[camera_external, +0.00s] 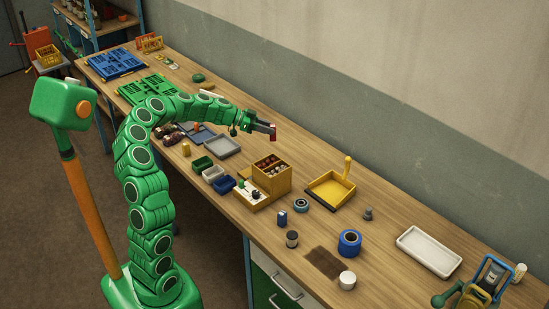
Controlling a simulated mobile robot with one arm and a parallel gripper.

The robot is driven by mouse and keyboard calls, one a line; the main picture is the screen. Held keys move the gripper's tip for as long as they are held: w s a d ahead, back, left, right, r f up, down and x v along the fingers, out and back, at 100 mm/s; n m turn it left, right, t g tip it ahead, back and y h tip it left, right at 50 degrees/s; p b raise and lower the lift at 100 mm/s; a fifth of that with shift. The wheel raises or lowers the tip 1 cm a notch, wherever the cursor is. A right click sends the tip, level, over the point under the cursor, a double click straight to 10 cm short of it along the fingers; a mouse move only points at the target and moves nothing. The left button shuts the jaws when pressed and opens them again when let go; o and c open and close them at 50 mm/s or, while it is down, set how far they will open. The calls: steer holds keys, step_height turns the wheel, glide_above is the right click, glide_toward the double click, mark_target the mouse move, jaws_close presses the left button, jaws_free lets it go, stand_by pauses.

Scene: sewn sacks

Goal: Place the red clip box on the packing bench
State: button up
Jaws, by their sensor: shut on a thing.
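My gripper (270,130) is at the end of my green arm, over the middle of the long wooden bench (392,213). It is shut on a small red thing, which looks like the red clip box (273,134). Only a small part of the box shows at the fingertips. The box appears held above the bench top, but the exact height cannot be told from this view.
A yellow wooden organizer (273,180) stands below the gripper, with small green, white and blue bins (212,174) to its left. A grey tray (222,147) lies nearby. A yellow dustpan (330,189) is to the right. The bench's back strip beside the wall is mostly clear.

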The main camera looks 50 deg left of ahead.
steer(key=s+a+n+t+y, duration=0.1)
steer(key=s+a+n+y, duration=0.35)
steer(key=a, duration=1.05)
steer(key=s+a+n+t+y, duration=0.1)
steer(key=s+a+y, duration=0.1)
steer(key=s+a, duration=0.95)
steer(key=s+a+n+t+y, duration=0.1)
steer(key=s+a+n+y, duration=0.15)
steer(key=a, duration=1.65)
steer(key=shift+s+f, duration=0.2)
steer(key=shift+f, duration=5.45)
steer(key=shift+s+f, duration=0.15)
steer(key=shift+f, duration=5.45)
steer(key=shift+f, duration=0.15)
steer(key=o, duration=1)
steer(key=shift+o, duration=0.2)
